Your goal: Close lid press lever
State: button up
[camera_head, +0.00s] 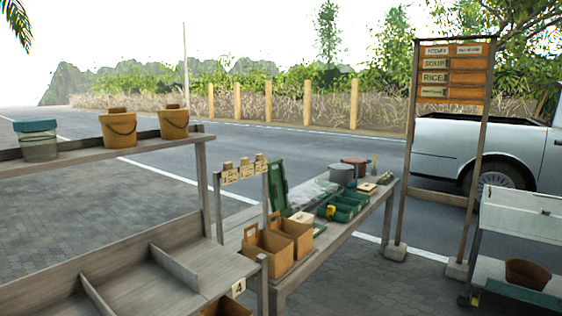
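My gripper is not in view. I cannot make out for certain which thing is the lid press or its lever. An upright dark green panel (278,187) stands on the far wooden table (335,240), behind two brown open boxes; it could be a raised lid, but it is too small to tell. Low green trays (343,207) lie to its right, with a small yellow item (331,211) at their near end. A grey round pot (342,174) and a reddish-brown pot (356,165) stand at the table's back.
A wooden shelf unit with a divided lower tray (140,285) fills the left foreground. Two yellow buckets (174,123) and a teal-lidded tub (39,140) stand on its upper shelf. A signboard (454,72) and a white cart (525,217) are at right. Open paving (345,285) lies between.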

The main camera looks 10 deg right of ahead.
aim_at(279, 186)
jog(key=i, duration=0.85)
jog(key=u, duration=0.25)
jog(key=k, duration=0.55)
jog(key=z, duration=1.35)
jog(key=i, duration=0.35)
jog(key=u, duration=0.05)
